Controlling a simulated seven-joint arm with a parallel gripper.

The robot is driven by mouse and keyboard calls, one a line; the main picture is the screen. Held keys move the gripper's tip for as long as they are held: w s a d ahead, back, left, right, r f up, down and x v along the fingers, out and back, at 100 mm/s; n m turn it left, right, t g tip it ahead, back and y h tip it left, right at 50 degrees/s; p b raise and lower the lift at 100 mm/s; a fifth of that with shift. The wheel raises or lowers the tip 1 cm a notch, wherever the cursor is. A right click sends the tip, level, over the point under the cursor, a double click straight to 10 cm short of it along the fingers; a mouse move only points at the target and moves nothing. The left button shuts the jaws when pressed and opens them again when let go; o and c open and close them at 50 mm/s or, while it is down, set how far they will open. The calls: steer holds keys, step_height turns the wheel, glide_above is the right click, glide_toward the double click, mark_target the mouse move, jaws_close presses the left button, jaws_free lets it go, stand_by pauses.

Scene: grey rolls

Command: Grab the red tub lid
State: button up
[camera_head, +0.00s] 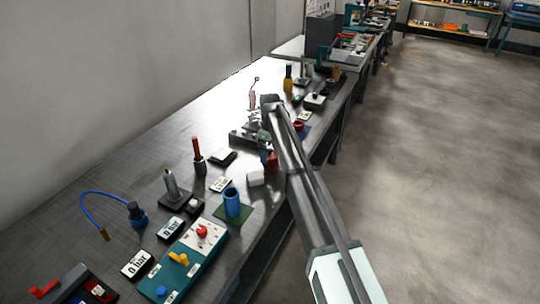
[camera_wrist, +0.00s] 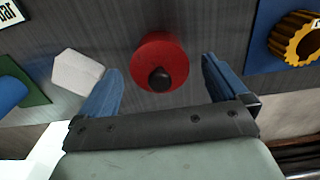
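The red tub lid (camera_wrist: 146,50), round with a black knob (camera_wrist: 161,78) on it, shows in the upper middle of the wrist view. In the head view a small red patch (camera_head: 272,160) beside my gripper appears to be the same thing, partly hidden by the arm. My gripper (camera_wrist: 160,68) is open, with one blue finger on each side of the lid and visible gaps between. Nothing is held. The head view shows only a little of my gripper (camera_head: 265,156), near the table's front edge. Whether the fingers are above or level with the lid I cannot tell.
A white block (camera_wrist: 77,72) lies close to the left finger. Beyond it is a blue cylinder (camera_head: 232,202) on a green pad. A yellow toothed ring (camera_wrist: 296,40) on a blue base sits to the right in the wrist view. The grey table's front edge is close by.

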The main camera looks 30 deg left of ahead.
steer(key=c, duration=1.1)
steer(key=shift+o, duration=0.2)
steer(key=shift+r, duration=0.1)
